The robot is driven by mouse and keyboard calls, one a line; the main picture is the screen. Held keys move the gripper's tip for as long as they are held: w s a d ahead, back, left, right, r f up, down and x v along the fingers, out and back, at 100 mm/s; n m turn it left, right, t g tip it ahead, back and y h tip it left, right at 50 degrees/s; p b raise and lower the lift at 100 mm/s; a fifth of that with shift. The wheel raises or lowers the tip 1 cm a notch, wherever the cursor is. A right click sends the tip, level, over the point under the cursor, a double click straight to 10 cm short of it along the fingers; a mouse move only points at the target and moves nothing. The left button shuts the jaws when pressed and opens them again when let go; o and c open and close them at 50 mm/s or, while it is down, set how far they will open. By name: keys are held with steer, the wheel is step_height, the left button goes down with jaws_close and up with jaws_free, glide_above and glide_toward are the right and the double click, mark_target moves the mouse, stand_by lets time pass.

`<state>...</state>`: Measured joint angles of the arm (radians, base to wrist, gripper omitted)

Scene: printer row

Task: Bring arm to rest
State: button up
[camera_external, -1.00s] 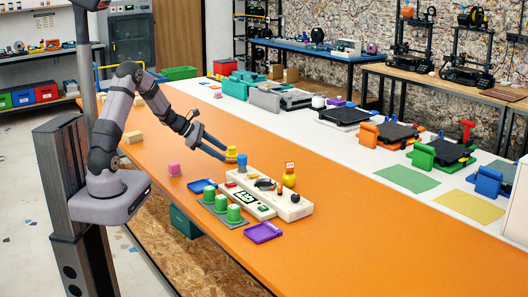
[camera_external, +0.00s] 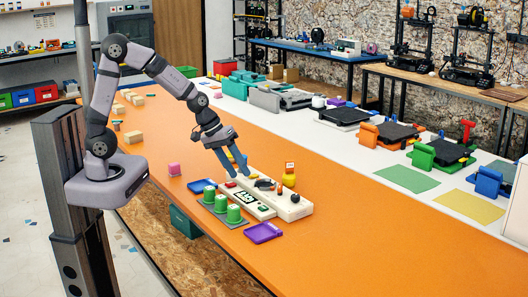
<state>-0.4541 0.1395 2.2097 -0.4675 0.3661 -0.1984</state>
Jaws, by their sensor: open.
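My gripper (camera_external: 235,170) is open, its blue-grey fingers pointing down beside the left end of the white tray-like device (camera_external: 291,207).
The table's right front is clear.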

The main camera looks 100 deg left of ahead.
steer(key=s+d+f+m+g+p, duration=0.1)
steer(key=s+d+m+g, duration=0.4)
steer(key=s+d+m, duration=0.7)
steer(key=shift+s+d+f+g+h, duration=0.4)
steer(key=shift+s+d, duration=1.15)
steer(key=shift+s, duration=1.6)
